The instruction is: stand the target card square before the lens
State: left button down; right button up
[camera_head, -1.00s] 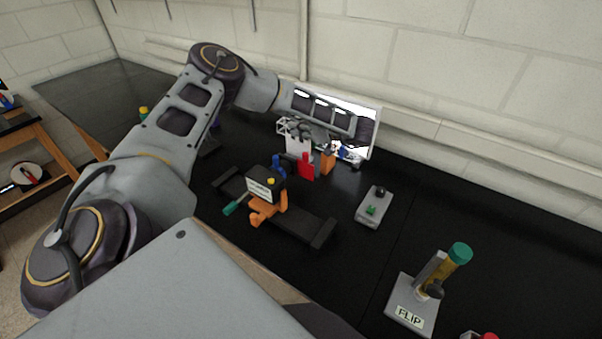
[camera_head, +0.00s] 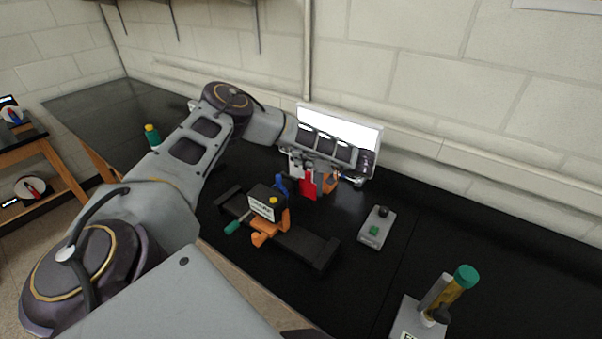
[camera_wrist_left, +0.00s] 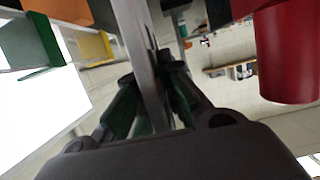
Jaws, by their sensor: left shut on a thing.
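My left gripper (camera_head: 308,166) is at the back of the bench, in front of a bright white panel and close behind a red piece (camera_head: 308,184). In the left wrist view its dark fingers (camera_wrist_left: 150,105) are shut on a thin grey plate, likely the target card (camera_wrist_left: 147,62), seen nearly edge-on. The card's face is hidden, and I cannot tell whether it touches the bench. My right gripper is out of view.
The white lit panel (camera_head: 345,124) stands against the wall. A blue piece (camera_head: 281,186) is beside the red one. A grey box with a green button (camera_head: 376,230) and a stand with a green-capped tube (camera_head: 440,297) are to the right. Bench between them is clear.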

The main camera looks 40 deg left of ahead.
aim_at(301, 171)
pick_arm(q)
jog(key=shift+f, duration=1.2)
jog(key=shift+f, duration=2)
jog(key=c, duration=1.6)
grip_release()
jog(key=shift+f, duration=0.15)
jog(key=shift+o, duration=0.2)
jog(key=v, duration=1.2)
jog(key=shift+r+b, duration=0.25)
jog(key=shift+b, duration=0.1)
